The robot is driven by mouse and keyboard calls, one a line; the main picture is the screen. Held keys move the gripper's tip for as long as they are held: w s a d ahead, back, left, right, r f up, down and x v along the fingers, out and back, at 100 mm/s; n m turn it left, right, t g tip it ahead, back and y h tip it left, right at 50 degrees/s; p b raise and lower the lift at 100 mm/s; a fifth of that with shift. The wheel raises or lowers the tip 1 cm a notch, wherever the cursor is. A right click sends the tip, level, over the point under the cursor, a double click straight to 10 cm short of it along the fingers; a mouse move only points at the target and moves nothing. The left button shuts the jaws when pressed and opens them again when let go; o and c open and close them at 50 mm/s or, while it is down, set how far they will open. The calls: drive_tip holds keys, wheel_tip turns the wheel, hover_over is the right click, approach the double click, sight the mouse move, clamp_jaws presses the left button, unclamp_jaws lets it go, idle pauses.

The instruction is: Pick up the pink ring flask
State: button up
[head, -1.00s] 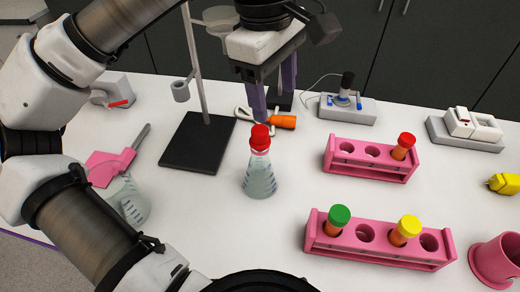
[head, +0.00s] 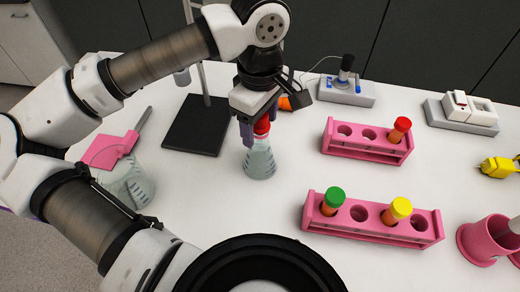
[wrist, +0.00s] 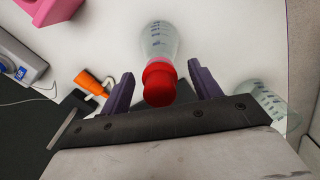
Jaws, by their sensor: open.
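A clear conical flask (head: 260,161) with a bright red cap (head: 262,127) stands upright on the white table. My gripper (head: 259,130) is open and points down at this flask's top. In the wrist view the red cap (wrist: 159,84) lies between the two spread purple fingers, with a gap visible on both sides. The flask's body (wrist: 158,40) shows beyond it.
A black stand base (head: 197,125) is left of the capped flask. An orange object (head: 284,104) lies just behind. Two pink tube racks (head: 366,154) (head: 372,231) stand to the right, with a pink cup (head: 480,242) at the far right. The table between flask and racks is clear.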

drive_tip(key=shift+f, duration=1.1)
clamp_jaws()
